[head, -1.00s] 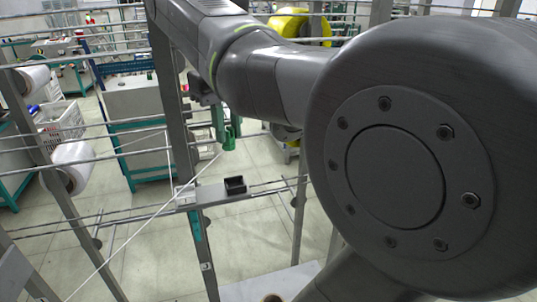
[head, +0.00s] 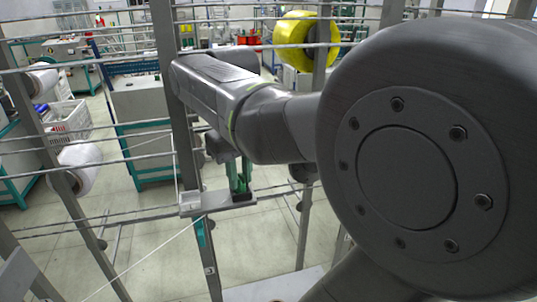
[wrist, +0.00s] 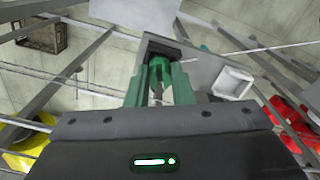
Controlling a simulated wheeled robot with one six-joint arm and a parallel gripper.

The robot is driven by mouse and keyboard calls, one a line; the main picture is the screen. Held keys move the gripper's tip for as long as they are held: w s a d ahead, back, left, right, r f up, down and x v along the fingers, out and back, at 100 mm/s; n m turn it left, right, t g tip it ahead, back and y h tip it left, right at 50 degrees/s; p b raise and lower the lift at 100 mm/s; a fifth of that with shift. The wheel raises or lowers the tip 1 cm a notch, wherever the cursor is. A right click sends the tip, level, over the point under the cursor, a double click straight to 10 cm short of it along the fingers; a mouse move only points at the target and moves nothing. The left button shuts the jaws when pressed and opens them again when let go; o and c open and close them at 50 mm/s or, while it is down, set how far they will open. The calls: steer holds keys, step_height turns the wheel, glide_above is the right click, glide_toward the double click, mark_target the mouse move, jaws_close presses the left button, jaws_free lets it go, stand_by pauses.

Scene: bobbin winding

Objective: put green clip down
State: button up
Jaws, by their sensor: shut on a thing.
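My gripper (head: 239,182) is shut on the green clip (wrist: 160,72), which shows between its green fingers (wrist: 158,86) in the wrist view. In the head view the fingers point down over the right end of a grey shelf plate (head: 222,207), where a small black box (head: 204,201) sits. In the wrist view the clip's far end overlaps the dark box area on the plate (wrist: 203,68). I cannot tell whether the clip touches the box.
A small white tray (wrist: 233,81) sits on the same plate beside the box. Metal posts and thin rails surround the plate. White spools (head: 80,170) hang at the left, and a yellow spool (head: 305,42) is at the back. A white thread (head: 150,255) runs to the lower left.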

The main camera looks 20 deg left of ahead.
mark_target(240, 177)
steer(key=shift+f, duration=0.2)
steer(key=o, duration=0.9)
steer(key=shift+r, duration=0.15)
step_height(240, 177, up, 12)
steer(key=shift+r, duration=0.1)
